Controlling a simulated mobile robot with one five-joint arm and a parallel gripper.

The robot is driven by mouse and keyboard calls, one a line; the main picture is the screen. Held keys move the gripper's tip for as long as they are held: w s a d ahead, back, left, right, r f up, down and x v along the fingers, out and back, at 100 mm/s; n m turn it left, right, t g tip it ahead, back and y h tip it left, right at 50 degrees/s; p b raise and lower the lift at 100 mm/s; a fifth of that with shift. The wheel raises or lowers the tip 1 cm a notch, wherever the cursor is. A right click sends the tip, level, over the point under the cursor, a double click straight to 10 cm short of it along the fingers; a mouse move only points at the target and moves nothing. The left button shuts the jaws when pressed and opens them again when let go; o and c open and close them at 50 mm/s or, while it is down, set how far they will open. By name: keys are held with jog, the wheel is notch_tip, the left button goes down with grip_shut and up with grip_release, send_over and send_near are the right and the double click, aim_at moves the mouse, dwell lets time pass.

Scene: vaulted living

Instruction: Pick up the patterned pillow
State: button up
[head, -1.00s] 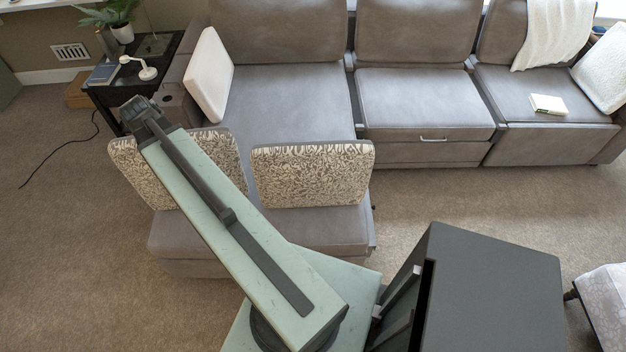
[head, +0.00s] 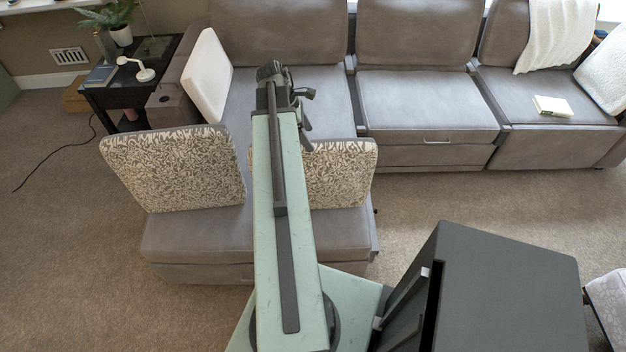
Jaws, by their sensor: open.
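Two patterned pillows stand upright on the front part of the grey sofa's chaise (head: 200,240). The left patterned pillow (head: 172,170) shows almost whole. The right patterned pillow (head: 342,172) is partly hidden behind my arm. My gripper (head: 306,128) is at the far end of my arm, above the chaise and close to the top left edge of the right patterned pillow. It is open with nothing seen in it. Whether a finger touches the pillow, I cannot tell.
A plain white pillow (head: 207,80) leans at the sofa's left arm. A book (head: 553,106) lies on the right seat.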

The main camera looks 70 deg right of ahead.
jog(key=shift+b+x, duration=2.3)
jog(key=shift+x, duration=0.2)
jog(key=shift+w+a+f, duration=0.1)
jog(key=shift+a+f, duration=0.05)
jog(key=shift+f, duration=0.15)
jog(key=shift+c, duration=0.2)
grip_shut()
